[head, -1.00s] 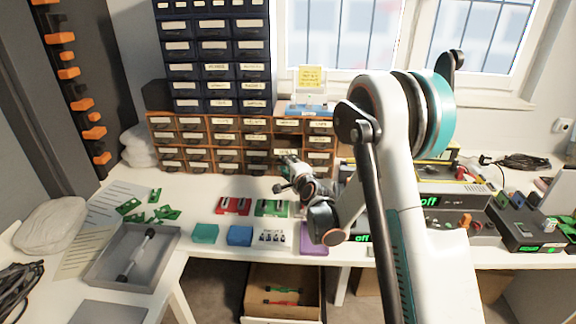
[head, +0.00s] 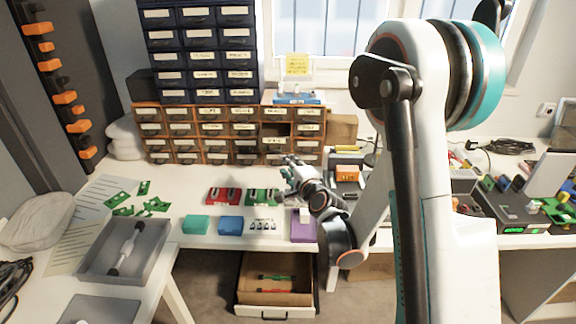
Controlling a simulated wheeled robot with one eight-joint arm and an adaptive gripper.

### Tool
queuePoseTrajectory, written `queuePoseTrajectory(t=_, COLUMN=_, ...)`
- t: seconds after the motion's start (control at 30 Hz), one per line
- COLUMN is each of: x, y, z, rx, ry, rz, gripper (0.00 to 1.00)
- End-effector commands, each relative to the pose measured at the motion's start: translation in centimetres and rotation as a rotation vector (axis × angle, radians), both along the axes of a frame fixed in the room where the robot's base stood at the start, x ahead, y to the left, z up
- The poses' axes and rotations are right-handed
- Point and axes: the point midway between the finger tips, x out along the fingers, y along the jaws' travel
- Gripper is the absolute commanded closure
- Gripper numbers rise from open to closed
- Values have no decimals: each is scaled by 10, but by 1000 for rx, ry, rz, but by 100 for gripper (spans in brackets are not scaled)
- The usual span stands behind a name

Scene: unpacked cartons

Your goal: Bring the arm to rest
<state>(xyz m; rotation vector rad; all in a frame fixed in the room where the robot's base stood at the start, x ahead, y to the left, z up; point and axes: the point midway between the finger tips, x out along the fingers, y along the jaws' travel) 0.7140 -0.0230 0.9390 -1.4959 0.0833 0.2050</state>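My arm rises at the right of the head view and bends down toward the table. My gripper (head: 291,172) hangs over the back middle of the white table, in front of the orange drawer cabinet (head: 203,158). It is small and seen at an angle, so I cannot tell whether its fingers are open or shut. I see no object clearly held in it. My arm hides part of the table and equipment behind it.
Red (head: 223,196) and green (head: 262,197) holders, teal (head: 195,225) and blue (head: 231,225) blocks and a purple piece (head: 303,232) lie below my gripper. A grey tray (head: 93,262) stands left. An open drawer (head: 277,296) juts out under the table.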

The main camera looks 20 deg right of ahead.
Motion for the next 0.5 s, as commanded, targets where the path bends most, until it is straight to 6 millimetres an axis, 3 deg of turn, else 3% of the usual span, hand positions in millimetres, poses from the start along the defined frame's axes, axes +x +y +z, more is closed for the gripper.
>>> queuePoseTrajectory(t=0.27, x=-2, y=3, z=5, rx=-23, ry=8, rz=11, gripper=72)
queuePoseTrajectory(t=0.5, x=-25, y=22, z=39, rx=-223, ry=70, rz=109, gripper=72)
